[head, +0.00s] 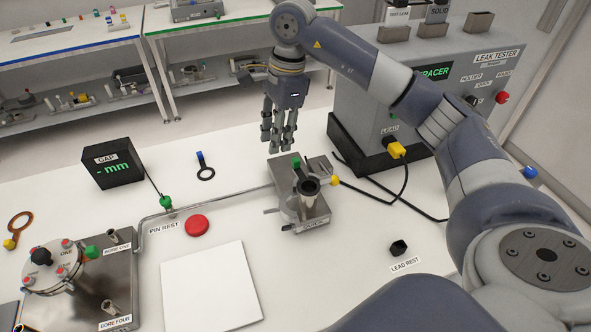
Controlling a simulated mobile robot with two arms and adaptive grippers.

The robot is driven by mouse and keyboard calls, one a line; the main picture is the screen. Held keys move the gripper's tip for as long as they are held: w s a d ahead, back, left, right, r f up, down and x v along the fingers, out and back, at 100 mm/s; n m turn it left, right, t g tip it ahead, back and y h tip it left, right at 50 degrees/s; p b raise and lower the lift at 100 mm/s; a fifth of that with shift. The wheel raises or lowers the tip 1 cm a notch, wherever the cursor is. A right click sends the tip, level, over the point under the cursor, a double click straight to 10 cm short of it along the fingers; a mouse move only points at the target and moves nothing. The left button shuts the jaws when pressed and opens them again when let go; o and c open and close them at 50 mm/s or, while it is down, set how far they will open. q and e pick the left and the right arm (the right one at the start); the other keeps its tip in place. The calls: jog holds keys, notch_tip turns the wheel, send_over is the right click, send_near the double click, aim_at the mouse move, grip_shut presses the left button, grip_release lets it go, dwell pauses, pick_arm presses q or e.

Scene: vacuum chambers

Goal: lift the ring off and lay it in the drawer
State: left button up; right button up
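My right gripper (278,145) hangs fingers-down above the white table, behind the grey metal block (312,208) with a dark round port (308,187). Its fingers look apart, with nothing visible between them. Two loose rings lie on the table: a dark ring with a blue tab (206,174), left of the gripper, and a copper-brown ring with a yellow tab (19,222) at the far left. I cannot tell which ring the task means. A round metal flange with a black knob (52,270) sits on a plate at lower left. I see no drawer. My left gripper is not in view.
A gap display (112,165), a red button (197,226) and a white pad (210,286) stand or lie on the table. The leak tester (415,95) stands at the back right, with a cable trailing from its yellow lead plug (397,149). A bent metal pipe (220,195) crosses the middle.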

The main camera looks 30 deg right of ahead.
jog(key=r+h, duration=0.1)
jog(key=h, duration=0.1)
send_over(295, 160)
jog(key=f, duration=0.5)
jog(key=shift+d, duration=0.35)
jog(key=shift+s+a+f+p, duration=0.1)
jog(key=shift+a+f+p, duration=0.05)
jog(key=shift+f+p, duration=0.5)
notch_tip(295, 160, down, 3)
jog(key=shift+a+f+p, duration=0.1)
jog(key=shift+a+p, duration=0.05)
jog(key=shift+p, duration=0.75)
jog(key=shift+f, duration=0.35)
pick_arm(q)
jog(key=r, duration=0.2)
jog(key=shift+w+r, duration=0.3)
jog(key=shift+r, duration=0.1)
pick_arm(e)
jog(key=shift+c, duration=0.3)
jog(key=shift+m, duration=0.3)
grip_shut()
